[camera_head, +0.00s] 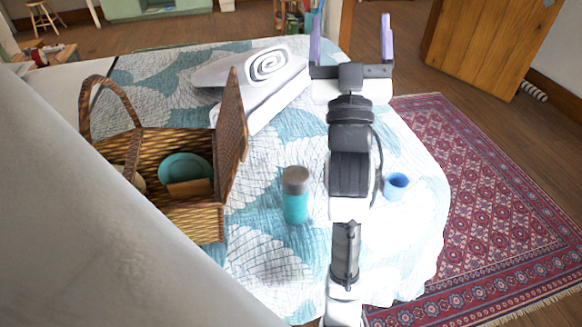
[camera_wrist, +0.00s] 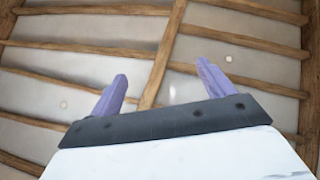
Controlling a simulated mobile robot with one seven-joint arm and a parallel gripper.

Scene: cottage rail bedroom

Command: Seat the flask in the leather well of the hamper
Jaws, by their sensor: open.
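The flask (camera_head: 296,197) is teal with a brown-grey cap. It stands upright on the bed cover, to the right of the hamper. The wicker hamper (camera_head: 208,222) is open, with its lid (camera_head: 231,115) raised on the right side and a tall arched handle. A teal bowl or plate (camera_head: 184,167) and a tan leather-like piece (camera_head: 190,188) show inside it. I cannot tell which part is the well. My gripper (camera_head: 351,40) is raised, open and empty, well above and beyond the flask. The wrist view shows its purple fingers (camera_wrist: 158,88) apart, pointing at the ceiling.
A small blue cup (camera_head: 397,186) stands on the cover right of my arm. The cover (camera_head: 262,268) is clear around the flask. A red patterned rug (camera_head: 497,190) lies on the floor at right.

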